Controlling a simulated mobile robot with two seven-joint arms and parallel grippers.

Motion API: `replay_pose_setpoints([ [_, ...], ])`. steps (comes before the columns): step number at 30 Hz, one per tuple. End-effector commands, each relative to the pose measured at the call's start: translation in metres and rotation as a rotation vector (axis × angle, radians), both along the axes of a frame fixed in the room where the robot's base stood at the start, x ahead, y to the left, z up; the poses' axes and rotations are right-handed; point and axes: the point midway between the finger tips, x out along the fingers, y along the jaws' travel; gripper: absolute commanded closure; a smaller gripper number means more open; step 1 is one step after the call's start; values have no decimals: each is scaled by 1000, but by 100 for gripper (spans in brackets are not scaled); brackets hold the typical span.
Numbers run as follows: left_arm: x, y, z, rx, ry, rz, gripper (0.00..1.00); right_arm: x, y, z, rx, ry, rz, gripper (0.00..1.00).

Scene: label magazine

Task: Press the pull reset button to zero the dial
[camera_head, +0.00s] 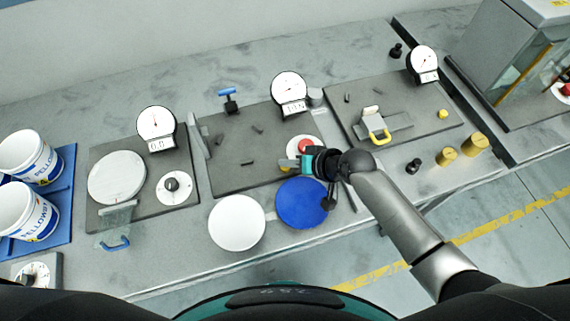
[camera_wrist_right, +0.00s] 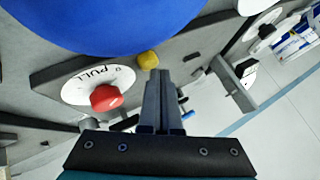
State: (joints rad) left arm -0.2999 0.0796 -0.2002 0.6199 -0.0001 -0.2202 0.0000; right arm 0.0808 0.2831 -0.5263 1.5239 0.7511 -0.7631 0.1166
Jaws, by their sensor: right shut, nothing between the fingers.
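The red reset button (camera_head: 305,145) sits on a round white plate beside my right gripper (camera_head: 288,163). In the right wrist view the red button (camera_wrist_right: 106,97) stands on the white plate (camera_wrist_right: 76,88), which reads "PULL". My right gripper (camera_wrist_right: 161,75) is shut and empty. Its fingertips are to the side of the button, apart from it in the wrist view. The white dial (camera_head: 290,86) with a needle stands at the back of the middle grey plate (camera_head: 225,165). Its small readout is too blurred to read surely. My left gripper is not in view.
A yellow knob (camera_wrist_right: 148,59) is close to the fingertips. A blue disc (camera_head: 303,203) and a white disc (camera_head: 237,222) lie at the front edge. Other dial stations stand left (camera_head: 156,122) and right (camera_head: 423,61). A blue T-handle (camera_head: 228,95) stands behind.

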Motion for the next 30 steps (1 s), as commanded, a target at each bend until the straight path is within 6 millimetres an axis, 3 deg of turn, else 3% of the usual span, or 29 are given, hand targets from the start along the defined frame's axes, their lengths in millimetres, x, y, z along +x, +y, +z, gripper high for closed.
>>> replay_pose_setpoints([
  [30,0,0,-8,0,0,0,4,0,0,-10,0,0,0,100],
])
